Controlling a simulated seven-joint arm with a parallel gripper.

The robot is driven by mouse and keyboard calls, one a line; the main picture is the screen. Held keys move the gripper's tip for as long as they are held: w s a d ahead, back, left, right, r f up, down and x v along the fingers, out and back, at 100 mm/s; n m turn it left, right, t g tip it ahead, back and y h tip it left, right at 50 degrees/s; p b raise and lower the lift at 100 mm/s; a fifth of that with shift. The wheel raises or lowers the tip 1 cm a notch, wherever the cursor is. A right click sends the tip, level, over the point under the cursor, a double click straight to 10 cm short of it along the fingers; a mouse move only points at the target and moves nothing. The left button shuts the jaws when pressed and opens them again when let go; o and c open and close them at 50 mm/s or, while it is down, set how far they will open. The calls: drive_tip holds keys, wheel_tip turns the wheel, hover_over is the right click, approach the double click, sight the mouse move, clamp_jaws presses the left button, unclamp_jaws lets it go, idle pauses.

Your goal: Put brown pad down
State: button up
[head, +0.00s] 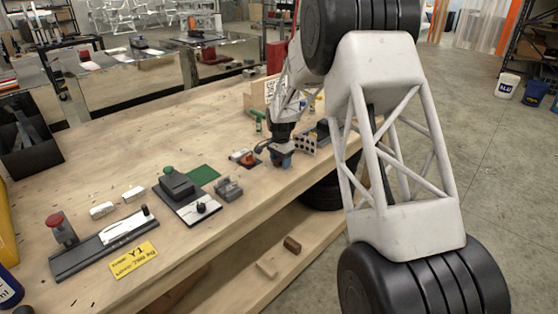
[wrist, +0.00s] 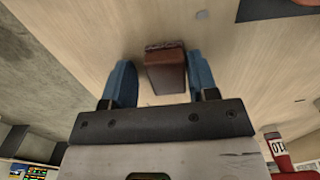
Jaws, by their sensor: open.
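The brown pad (wrist: 165,72) is a small reddish-brown block with a rough dark edge, seen in the wrist view against the pale wood. It is between the two blue fingers of my gripper (wrist: 160,62). The fingers are apart, with a clear gap on the left of the pad and a narrower one, or contact, on the right. The pad appears to rest on the wooden table, though its underside is hidden. In the head view my gripper (head: 282,158) is low over the table's right front edge, and the pad is hard to make out there.
A lower shelf (head: 240,285) carries a dark brown block (head: 292,244).

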sight(280, 160)
wheel_tip(280, 160, up, 12)
drive_tip(key=shift+w+a+r, duration=0.15)
drive_tip(key=shift+w+a, duration=0.05)
idle(0.4)
idle(0.5)
drive_tip(key=s+d+r+n+t, duration=0.1)
drive_tip(key=s+d+r, duration=0.35)
drive_tip(key=s, duration=0.55)
drive_tip(key=s+d+r+n, duration=0.25)
drive_tip(key=s+r, duration=0.35)
drive_tip(key=s, duration=0.3)
drive_tip(key=s+d+r+n+t, duration=0.1)
drive_tip(key=s+d+r, duration=0.35)
drive_tip(key=s, duration=0.55)
drive_tip(key=s+d+f+n, duration=0.2)
drive_tip(key=s, duration=1.3)
drive_tip(key=s+d+f+n, duration=0.1)
drive_tip(key=s+d+n, duration=0.1)
drive_tip(key=s, duration=1.4)
drive_tip(key=shift+d+f+t, duration=0.4)
drive_tip(key=shift+o, duration=0.5)
